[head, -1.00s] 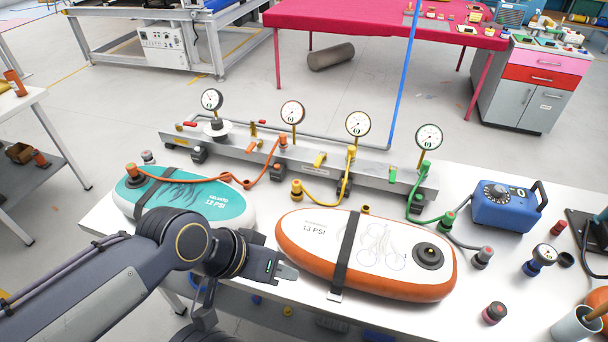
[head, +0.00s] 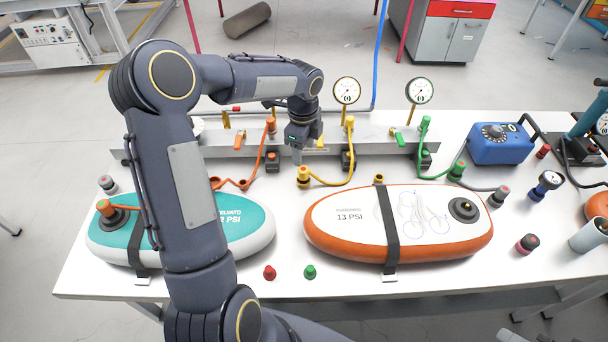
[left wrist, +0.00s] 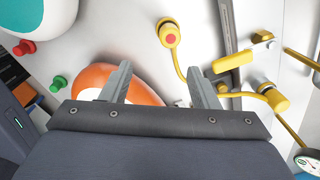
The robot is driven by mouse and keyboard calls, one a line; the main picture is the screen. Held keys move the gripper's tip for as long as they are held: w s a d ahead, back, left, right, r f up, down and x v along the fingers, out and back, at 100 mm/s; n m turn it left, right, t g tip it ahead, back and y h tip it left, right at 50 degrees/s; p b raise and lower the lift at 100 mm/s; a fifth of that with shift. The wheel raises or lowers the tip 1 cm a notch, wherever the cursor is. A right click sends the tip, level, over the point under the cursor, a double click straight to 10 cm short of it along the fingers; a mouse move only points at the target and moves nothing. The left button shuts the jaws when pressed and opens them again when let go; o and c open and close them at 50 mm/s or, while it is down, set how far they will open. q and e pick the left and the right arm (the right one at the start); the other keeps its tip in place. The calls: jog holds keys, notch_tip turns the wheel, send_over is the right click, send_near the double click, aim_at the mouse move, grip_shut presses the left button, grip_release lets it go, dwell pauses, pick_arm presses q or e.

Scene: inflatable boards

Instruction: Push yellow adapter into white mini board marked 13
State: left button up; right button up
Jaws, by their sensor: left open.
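The yellow adapter (head: 304,177) stands on the table at the end of a yellow hose, behind the left end of the white board. In the left wrist view the adapter (left wrist: 168,33) shows beyond the fingers, with a red centre. The white mini board (head: 345,226) marked 13 PSI has an orange rim and a dark strap; its black round valve (head: 463,209) is at the right end. My left gripper (head: 297,155) points down just behind and above the adapter. Its fingers (left wrist: 161,86) are apart with nothing between them. My right gripper is not in view.
A teal board (head: 250,215) with an orange adapter (head: 105,207) lies left, partly hidden by my arm. The metal manifold (head: 225,142) with gauges runs behind. A red cap (head: 269,272) and green cap (head: 310,271) stand in front. A blue pump box (head: 500,145) is right.

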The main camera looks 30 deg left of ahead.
pick_arm(q)
jog(key=m, duration=0.2)
send_over(304, 169)
notch_tip(304, 169, down, 4)
jog(key=shift+f, duration=0.2)
notch_tip(304, 169, down, 6)
jog(key=shift+f+p, duration=0.15)
jog(key=shift+p, duration=1)
jog(key=shift+f, duration=0.45)
